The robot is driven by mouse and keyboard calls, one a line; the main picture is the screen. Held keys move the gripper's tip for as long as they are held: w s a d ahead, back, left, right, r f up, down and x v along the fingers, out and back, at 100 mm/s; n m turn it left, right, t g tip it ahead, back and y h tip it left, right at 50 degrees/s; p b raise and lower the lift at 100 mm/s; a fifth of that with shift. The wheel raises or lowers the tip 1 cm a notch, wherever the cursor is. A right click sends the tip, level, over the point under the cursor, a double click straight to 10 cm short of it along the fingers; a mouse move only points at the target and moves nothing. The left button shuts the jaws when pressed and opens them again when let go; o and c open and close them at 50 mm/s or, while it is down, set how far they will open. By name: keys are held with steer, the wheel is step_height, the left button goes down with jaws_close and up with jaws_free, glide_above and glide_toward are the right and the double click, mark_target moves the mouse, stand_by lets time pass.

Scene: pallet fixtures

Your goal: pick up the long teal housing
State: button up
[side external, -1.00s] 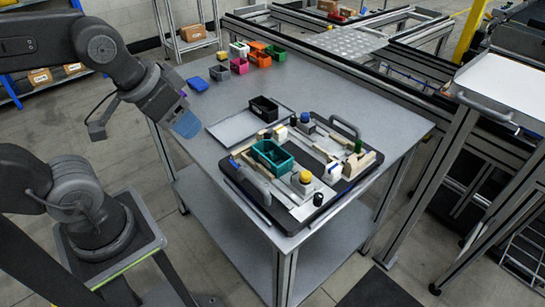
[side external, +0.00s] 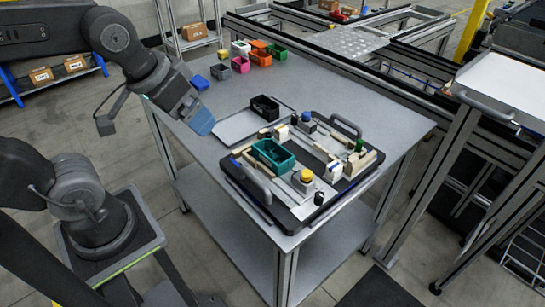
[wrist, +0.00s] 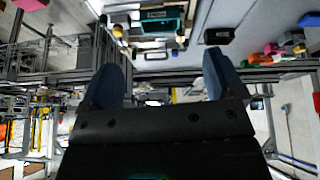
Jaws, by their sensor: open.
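The long teal housing (side external: 272,155) is an open-topped teal box sitting on the black-edged pallet fixture (side external: 292,215) on the grey table. It also shows near the top of the wrist view (wrist: 161,24). My gripper (side external: 202,122) is above the table's left edge, up and to the left of the teal housing and well apart from it in the side view. In the wrist view its two blue fingers (wrist: 163,78) are spread wide with nothing between them.
A black bin (side external: 265,108) stands beside a grey plate (side external: 238,127) behind the teal housing. Blocks, knobs and a yellow-topped button (side external: 306,175) crowd the fixture, with handles (side external: 258,184) at its ends. Several coloured bins (side external: 261,57) stand at the table's far end.

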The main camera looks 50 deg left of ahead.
steer(key=w+n+g, duration=0.3)
steer(key=w+n, duration=0.6)
steer(key=w, duration=0.1)
steer(key=n+g, duration=0.2)
steer(key=n, duration=0.6)
glide_above(273, 149)
steer(key=s+d, duration=0.2)
step_height(273, 149, down, 14)
steer(key=shift+s+d+r, duration=0.1)
steer(key=shift+d+r, duration=0.05)
steer(key=shift+f, duration=2.9)
steer(key=shift+c, duration=0.3)
steer(key=c, duration=1)
steer(key=shift+r, duration=0.15)
